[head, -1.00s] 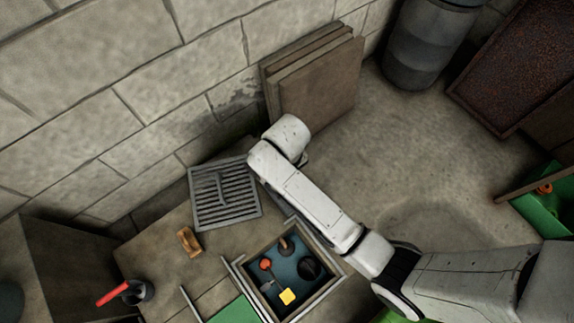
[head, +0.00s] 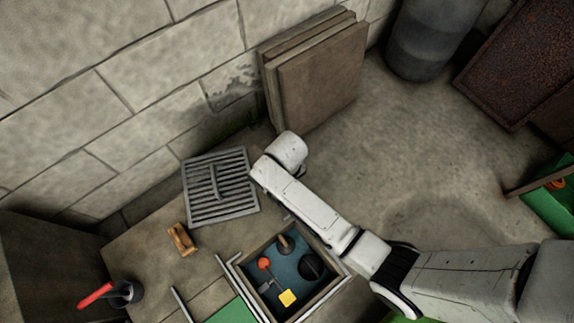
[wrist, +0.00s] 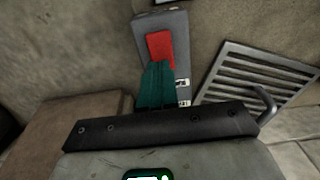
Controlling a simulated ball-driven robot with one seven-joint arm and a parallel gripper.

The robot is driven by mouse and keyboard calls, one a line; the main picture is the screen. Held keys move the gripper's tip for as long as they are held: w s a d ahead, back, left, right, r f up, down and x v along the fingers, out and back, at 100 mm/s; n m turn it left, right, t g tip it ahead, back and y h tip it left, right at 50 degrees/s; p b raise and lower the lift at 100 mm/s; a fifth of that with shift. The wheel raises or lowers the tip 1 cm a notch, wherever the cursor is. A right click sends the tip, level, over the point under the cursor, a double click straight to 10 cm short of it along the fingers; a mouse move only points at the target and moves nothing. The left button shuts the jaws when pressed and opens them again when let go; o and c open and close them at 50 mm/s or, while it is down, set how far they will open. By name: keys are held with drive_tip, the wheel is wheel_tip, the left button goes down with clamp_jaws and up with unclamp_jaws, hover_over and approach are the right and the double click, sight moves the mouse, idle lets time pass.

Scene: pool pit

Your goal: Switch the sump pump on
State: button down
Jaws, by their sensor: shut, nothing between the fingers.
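A grey switch box (wrist: 178,30) with a red rocker (wrist: 160,47) shows in the wrist view, with small white labels at its lower right side. My gripper (wrist: 157,72), with teal fingers, is shut and empty. Its tips overlap the lower part of the red rocker in the picture; I cannot tell whether they touch it. In the head view my arm hides the gripper and I do not see the switch.
A slatted metal grate (head: 235,200) lies by the block wall, left of my arm; it also shows in the wrist view (wrist: 235,75). Boards (head: 320,75) lean on the wall behind. A wooden block (head: 182,239) and a red-handled item (head: 97,295) lie left.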

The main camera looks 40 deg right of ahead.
drive_tip(key=shift+f, duration=0.5)
drive_tip(key=shift+f, duration=0.15)
drive_tip(key=shift+s+r+p, duration=0.25)
drive_tip(key=shift+s+p, duration=0.5)
drive_tip(key=shift+p, duration=0.3)
drive_tip(key=shift+r+p, duration=0.8)
wheel_tip(320, 180, up, 12)
drive_tip(key=p, duration=0.7)
drive_tip(key=shift+r, duration=0.2)
